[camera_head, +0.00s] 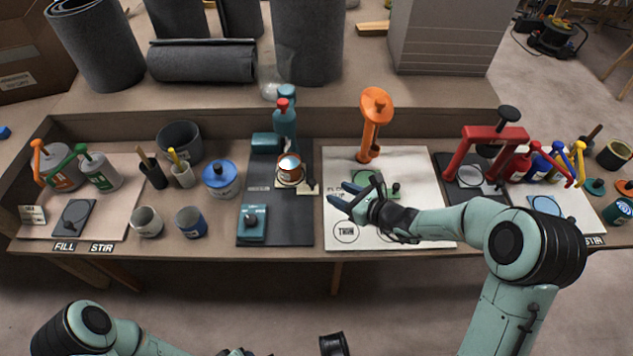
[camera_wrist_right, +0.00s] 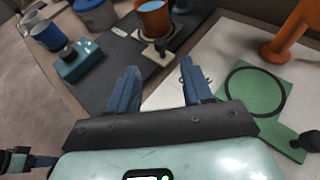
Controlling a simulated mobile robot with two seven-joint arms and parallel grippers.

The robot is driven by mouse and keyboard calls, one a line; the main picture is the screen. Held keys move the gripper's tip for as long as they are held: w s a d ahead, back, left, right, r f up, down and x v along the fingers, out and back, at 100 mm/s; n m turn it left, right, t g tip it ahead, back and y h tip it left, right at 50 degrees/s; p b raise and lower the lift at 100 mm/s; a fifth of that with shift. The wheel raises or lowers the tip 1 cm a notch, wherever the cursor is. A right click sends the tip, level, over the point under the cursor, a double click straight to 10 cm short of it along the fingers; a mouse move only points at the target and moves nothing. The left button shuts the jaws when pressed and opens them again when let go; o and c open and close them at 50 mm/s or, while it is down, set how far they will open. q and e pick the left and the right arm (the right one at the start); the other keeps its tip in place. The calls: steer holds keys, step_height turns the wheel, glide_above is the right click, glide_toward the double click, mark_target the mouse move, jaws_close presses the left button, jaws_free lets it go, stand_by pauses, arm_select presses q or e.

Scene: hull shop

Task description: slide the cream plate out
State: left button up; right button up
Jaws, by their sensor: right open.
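The cream plate (camera_head: 301,190) is a small pale square on the dark mat, under the teal press (camera_head: 284,125). A copper-orange cup (camera_head: 289,168) stands on it, hiding much of its top. Its dark knob (camera_head: 313,185) is at the right front corner. In the right wrist view the cream plate (camera_wrist_right: 146,36) and knob (camera_wrist_right: 159,46) show ahead of the fingers. My right gripper (camera_head: 345,194) is open and empty, over the white board, to the right of and nearer than the plate, apart from it.
A green plate with a knob (camera_head: 393,190) lies on the white board (camera_head: 430,232), close to my right gripper. An orange stand (camera_head: 371,135) rises behind it. A teal block (camera_head: 252,224) sits on the front of the dark mat (camera_head: 285,236). Blue tins and cups stand left.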

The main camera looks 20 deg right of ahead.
mark_target(314, 182)
steer(key=b+x, duration=0.2)
steer(key=x, duration=0.8)
steer(key=shift+w+a+f, duration=0.15)
steer(key=shift+w+f, duration=0.1)
steer(key=shift+w, duration=0.05)
arm_select(q)
steer(key=shift+t+y, duration=0.3)
steer(key=shift+t, duration=0.2)
steer(key=w, duration=0.1)
steer(key=w+a+f, duration=0.1)
steer(key=w+f, duration=0.1)
steer(key=shift+w+a+f, duration=0.2)
steer(key=shift+w+a, duration=0.1)
steer(key=shift+a, duration=0.1)
arm_select(e)
jaws_close()
